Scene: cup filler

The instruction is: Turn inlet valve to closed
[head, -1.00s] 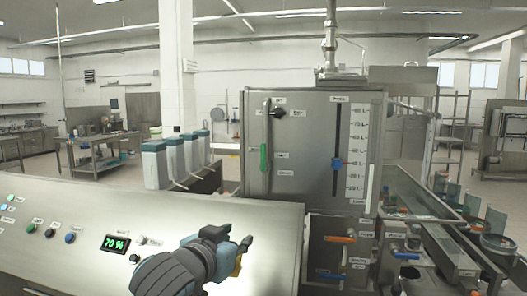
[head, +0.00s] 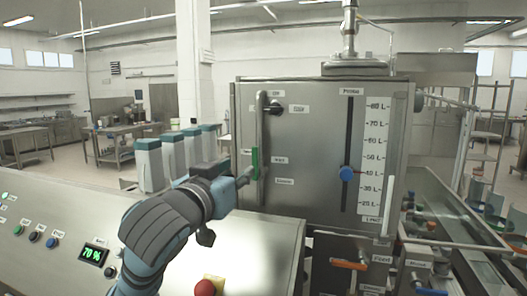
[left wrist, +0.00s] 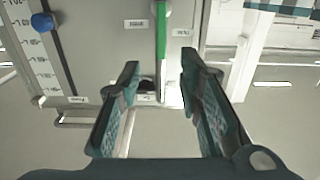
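A valve lever with a green grip (head: 255,164) hangs upright on the front panel of the steel tank (head: 315,190). Its pivot is at the top, and small labels surround it. I cannot read which label means closed. My left gripper (head: 247,176) is in front of the grip's lower part in the head view. In the left wrist view, turned upside down, my left gripper (left wrist: 160,62) is open, with one finger to each side of the green grip (left wrist: 161,30). My right gripper is not in view.
A blue slider knob (head: 347,174) sits on the level scale to the right. An orange valve handle (head: 348,264) is below the tank. A sloped console (head: 60,205) with a red button (head: 205,287) and a 70 % display (head: 93,254) lies at the front left.

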